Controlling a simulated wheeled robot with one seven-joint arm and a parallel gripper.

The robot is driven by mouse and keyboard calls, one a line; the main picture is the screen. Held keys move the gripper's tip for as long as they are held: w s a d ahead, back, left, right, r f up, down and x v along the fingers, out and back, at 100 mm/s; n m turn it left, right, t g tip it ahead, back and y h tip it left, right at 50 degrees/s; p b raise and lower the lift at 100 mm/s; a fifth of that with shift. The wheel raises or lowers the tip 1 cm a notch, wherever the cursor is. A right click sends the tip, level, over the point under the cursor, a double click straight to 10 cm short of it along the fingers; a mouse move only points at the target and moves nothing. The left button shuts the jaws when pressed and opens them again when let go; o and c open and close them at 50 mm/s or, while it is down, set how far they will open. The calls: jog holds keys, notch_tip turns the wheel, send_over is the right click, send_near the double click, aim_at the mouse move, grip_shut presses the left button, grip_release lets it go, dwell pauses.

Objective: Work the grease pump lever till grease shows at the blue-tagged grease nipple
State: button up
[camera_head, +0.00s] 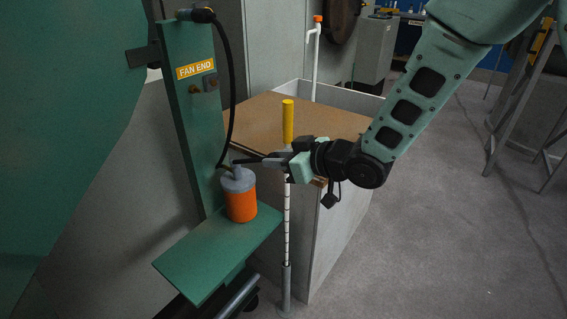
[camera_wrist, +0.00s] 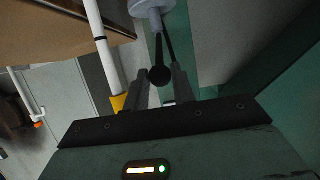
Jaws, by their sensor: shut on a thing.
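The grease pump (camera_head: 241,206), an orange canister with a grey cap (camera_head: 238,180), stands upright on a green shelf (camera_head: 205,262). Its dark lever (camera_head: 250,161) reaches right from the cap to my gripper (camera_head: 272,160). In the wrist view, the lever's black round knob (camera_wrist: 160,75) lies between the two fingers of my gripper (camera_wrist: 162,82), which are shut on it. The grey pump cap also shows at the top of the wrist view (camera_wrist: 152,7). A black hose (camera_head: 230,80) runs from the pump up to the top of the green post. I cannot make out a blue tag or any grease.
A banded white pole with a yellow top (camera_head: 288,120) stands close beside my gripper. Behind it is a grey box with a brown board top (camera_head: 262,115). The green post (camera_head: 190,130) bears a FAN END label (camera_head: 196,68). Open grey floor (camera_head: 430,220) lies at right.

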jog(key=shift+w+a+r, duration=0.15)
jog(key=shift+r, duration=0.25)
jog(key=shift+w+a+r, duration=0.1)
jog(key=shift+r, duration=0.25)
jog(key=shift+w+a+r+p, duration=0.25)
jog(key=shift+a+r+p, duration=0.1)
jog(key=shift+r+p, duration=0.4)
jog(key=o, duration=0.9)
jog(key=shift+f, duration=0.15)
